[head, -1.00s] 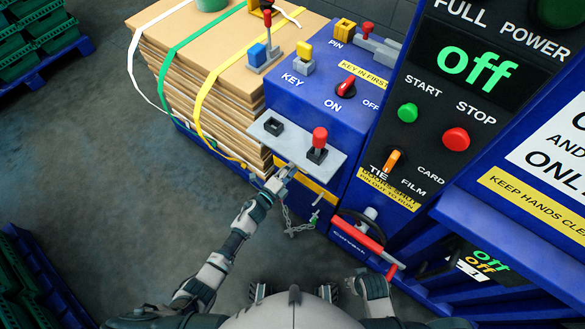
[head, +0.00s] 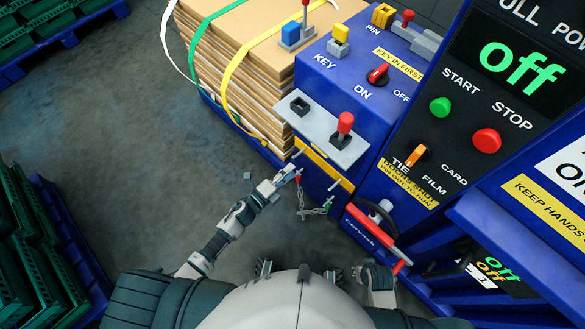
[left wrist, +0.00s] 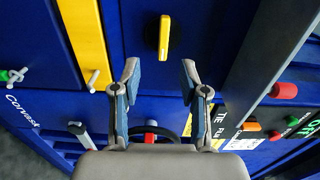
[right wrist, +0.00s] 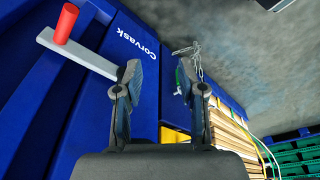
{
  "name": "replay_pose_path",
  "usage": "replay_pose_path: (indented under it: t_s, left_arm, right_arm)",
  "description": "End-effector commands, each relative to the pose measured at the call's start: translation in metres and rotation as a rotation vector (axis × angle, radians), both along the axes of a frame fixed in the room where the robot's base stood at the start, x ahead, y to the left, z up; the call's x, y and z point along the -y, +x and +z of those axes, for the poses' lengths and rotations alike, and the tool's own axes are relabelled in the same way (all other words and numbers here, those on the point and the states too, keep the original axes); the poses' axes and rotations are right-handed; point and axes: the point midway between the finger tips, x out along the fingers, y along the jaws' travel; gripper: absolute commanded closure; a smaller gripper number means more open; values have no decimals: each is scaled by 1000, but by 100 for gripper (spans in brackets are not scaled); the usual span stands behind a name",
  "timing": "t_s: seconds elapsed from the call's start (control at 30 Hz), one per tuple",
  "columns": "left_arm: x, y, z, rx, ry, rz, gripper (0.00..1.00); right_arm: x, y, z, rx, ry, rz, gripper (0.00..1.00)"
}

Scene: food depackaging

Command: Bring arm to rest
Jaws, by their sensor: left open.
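My left gripper (head: 287,177) is in front of the blue machine's lower side, below the grey shelf plate. Its fingers also show in the left wrist view (left wrist: 157,88), spread apart with nothing between them; a yellow knob (left wrist: 164,38) on the blue panel lies beyond the gap. My right gripper (right wrist: 163,85) shows in the right wrist view with its fingers apart and empty. In the head view the right arm is low, near the red-handled lever (head: 372,228); its fingertips are hard to make out there. A chain (head: 303,203) hangs by the left gripper, with a small red piece near its top.
The blue machine (head: 345,75) carries a red-knobbed lever (head: 345,124) on the shelf plate. A strapped cardboard stack (head: 245,45) stands behind left. Green crates (head: 45,255) stand at lower left. Floor between is clear.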

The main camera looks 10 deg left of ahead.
Motion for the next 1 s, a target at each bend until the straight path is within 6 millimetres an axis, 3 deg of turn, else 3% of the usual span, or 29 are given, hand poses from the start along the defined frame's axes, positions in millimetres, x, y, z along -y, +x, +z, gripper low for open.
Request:
replay_pose_path:
  t_s: [0.47,0.57,0.67,0.77,0.9,1.0]
  left_arm:
    - [0,0,-1,-6,-3,4,56]
    - [-12,0,-13,-89,-45,69,56]
    - [-40,-8,-48,-300,-154,235,56]
    - [-77,-40,-104,-595,-308,475,56]
    - [-114,-122,-181,-996,-508,826,56]
    - [-125,-188,-219,-1224,-613,1044,56]
  right_arm:
    - [0,1,1,2,0,-1,60]
    - [0,2,-4,1,0,0,60]
    - [-1,0,-27,-12,-1,3,60]
    - [-1,-3,-53,-19,-2,6,60]
    - [1,-14,-88,-30,-3,10,60]
    - [2,-23,-109,-37,-5,12,60]
